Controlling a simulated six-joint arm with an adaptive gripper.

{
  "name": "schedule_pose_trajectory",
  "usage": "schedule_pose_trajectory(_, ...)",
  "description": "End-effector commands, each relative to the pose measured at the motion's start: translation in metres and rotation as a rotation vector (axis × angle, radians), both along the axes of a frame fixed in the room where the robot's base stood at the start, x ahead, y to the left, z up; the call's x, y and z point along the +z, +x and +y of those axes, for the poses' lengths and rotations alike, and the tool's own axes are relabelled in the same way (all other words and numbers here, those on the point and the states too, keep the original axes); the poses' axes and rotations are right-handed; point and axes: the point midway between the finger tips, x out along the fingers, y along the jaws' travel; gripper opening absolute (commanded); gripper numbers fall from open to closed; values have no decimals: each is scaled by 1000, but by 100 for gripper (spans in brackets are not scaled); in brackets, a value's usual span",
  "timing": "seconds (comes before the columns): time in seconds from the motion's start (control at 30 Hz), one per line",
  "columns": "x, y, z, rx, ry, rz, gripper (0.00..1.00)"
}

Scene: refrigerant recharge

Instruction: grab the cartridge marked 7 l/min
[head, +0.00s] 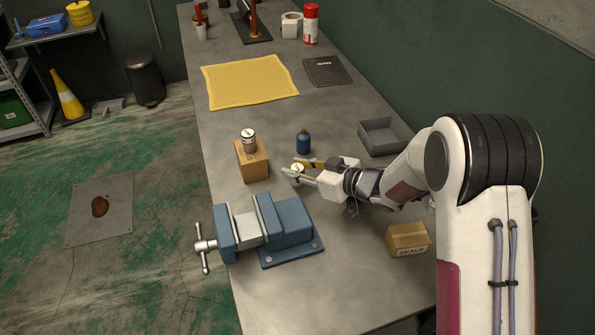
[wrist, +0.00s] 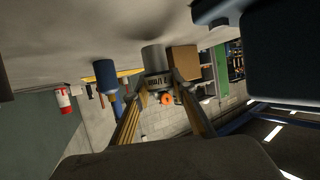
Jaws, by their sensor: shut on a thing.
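My gripper (head: 292,175) is over the middle of the bench, its fingers shut on a small pale-topped cartridge (head: 297,169). In the wrist view, which is upside down, a grey cylindrical cartridge (wrist: 153,58) with a dark label band sits between the fingertips (wrist: 160,88); the lettering is too small to read surely. A second cartridge (head: 248,139), pale-topped with a label band, stands upright on a cardboard box (head: 253,163) to the left of my gripper. Its marking is not legible.
A blue bottle (head: 303,142) stands just behind my gripper. A blue vise (head: 270,228) is in front, at the bench's left edge. A yellow cloth (head: 225,83) lies farther back.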

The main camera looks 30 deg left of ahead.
Motion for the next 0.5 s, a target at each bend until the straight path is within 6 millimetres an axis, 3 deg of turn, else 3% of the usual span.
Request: schedule_pose_trajectory(0.5, 65, 0, 0, -1, 1, -4, 1)
